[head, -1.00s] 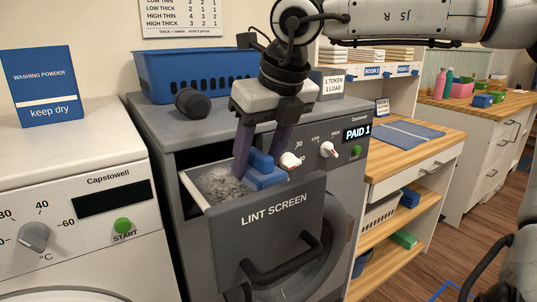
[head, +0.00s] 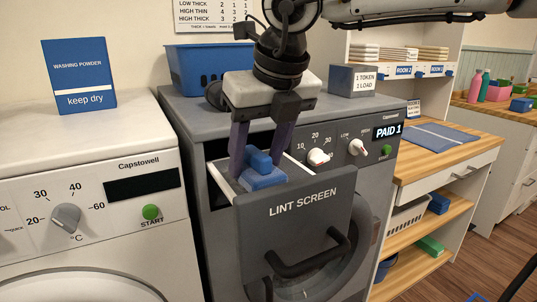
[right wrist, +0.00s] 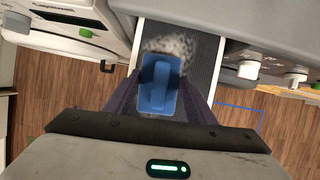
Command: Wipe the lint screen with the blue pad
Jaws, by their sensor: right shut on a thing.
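The lint screen (head: 308,222) is a grey drawer pulled out of the dark grey machine, with its labelled front facing me. My right gripper (head: 262,160) reaches down over the open drawer from above, shut on the raised grip of the blue pad (head: 264,181). The pad lies flat in the drawer, low between the two purple fingers. In the right wrist view the pad (right wrist: 157,84) covers part of the screen, and a patch of grey lint (right wrist: 172,44) shows beyond its far edge. The pad hides the surface under it. My left gripper is out of view.
A black handle (head: 310,258) sticks out from the drawer front. A blue basket (head: 205,66) and a token box (head: 352,80) stand on the machine. A white washer (head: 75,190) with a washing powder box (head: 78,76) is at left; a wooden counter (head: 420,165) is at right.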

